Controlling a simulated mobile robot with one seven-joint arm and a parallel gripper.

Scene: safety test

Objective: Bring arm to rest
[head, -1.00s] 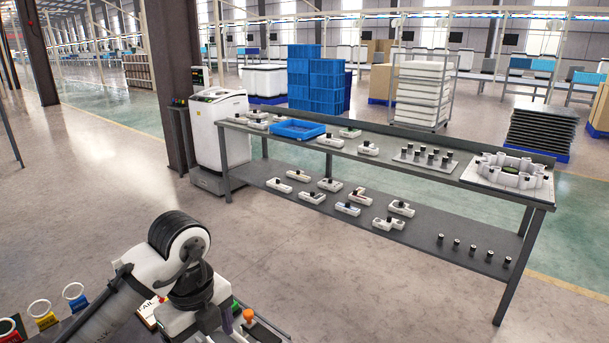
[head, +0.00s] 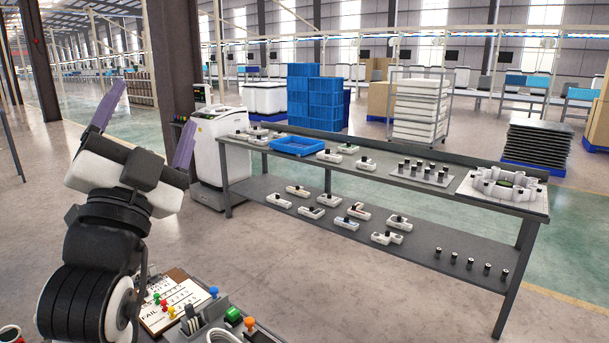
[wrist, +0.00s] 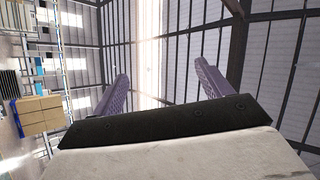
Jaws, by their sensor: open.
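My gripper (head: 146,125) is raised at the left of the head view, its two purple fingers spread wide and pointing up. Nothing is between them. My white and black arm stands below it and hides part of the pillar and floor. In the wrist view my gripper (wrist: 160,92) also shows open and empty, with the hall's roof beams and bright windows beyond the fingers.
A clipboard (head: 172,300) with coloured pins lies on the near surface below my arm. A grey workbench (head: 330,162) with a blue tray (head: 298,146) and several small parts stands across the floor. A white machine (head: 222,140) stands beside the dark pillar (head: 178,60). Open floor lies between.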

